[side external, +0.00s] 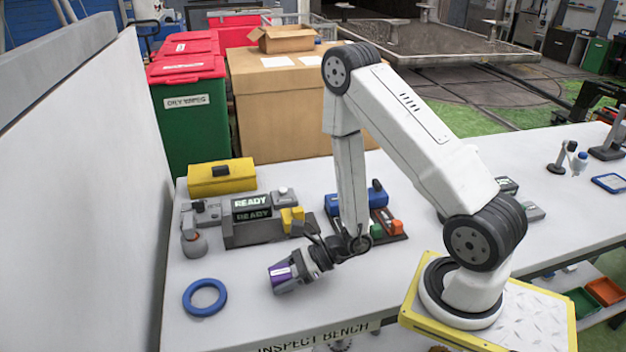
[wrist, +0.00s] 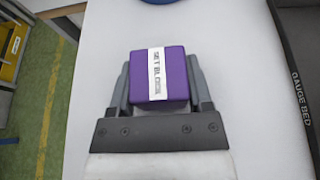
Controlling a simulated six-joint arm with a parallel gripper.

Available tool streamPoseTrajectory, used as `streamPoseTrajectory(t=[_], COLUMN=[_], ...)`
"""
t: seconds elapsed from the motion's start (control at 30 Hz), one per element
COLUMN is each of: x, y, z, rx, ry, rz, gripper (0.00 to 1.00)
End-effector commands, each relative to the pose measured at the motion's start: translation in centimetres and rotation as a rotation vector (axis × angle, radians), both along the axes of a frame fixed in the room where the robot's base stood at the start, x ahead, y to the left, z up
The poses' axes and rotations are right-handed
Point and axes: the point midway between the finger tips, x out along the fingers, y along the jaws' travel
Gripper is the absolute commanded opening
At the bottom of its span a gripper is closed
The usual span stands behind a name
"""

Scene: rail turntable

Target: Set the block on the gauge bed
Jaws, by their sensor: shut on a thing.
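The purple block (wrist: 172,62), with a white label band, sits between the two fingers of my gripper (wrist: 158,85) in the wrist view. My gripper is shut on it. In the side view the block (side external: 281,269) is held low over the front part of the bench; I cannot tell whether it touches the top. The dark gauge bed (wrist: 291,60), with its name on its side, runs along the right edge of the wrist view. In the side view the grey fixture with a READY display (side external: 254,232), apparently the gauge bed, stands behind the block.
A blue ring (side external: 205,297) lies left of my gripper on the white bench (side external: 235,320). A yellow case (side external: 221,178) stands behind the fixture. A dark tray with coloured blocks (side external: 393,229) lies to the right. A white wall panel (side external: 75,180) borders the left.

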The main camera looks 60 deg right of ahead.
Motion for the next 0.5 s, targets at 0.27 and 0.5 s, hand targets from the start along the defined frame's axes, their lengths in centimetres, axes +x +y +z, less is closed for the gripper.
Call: streamPoseTrajectory(t=[0.27,0.5], x=[0.02,0.01], y=[0.00,0.00], z=[-0.05,-0.33], rx=[0.001,0.000], ry=[-0.001,0.000], rz=[0.000,0.000], gripper=[0.00,0.99])
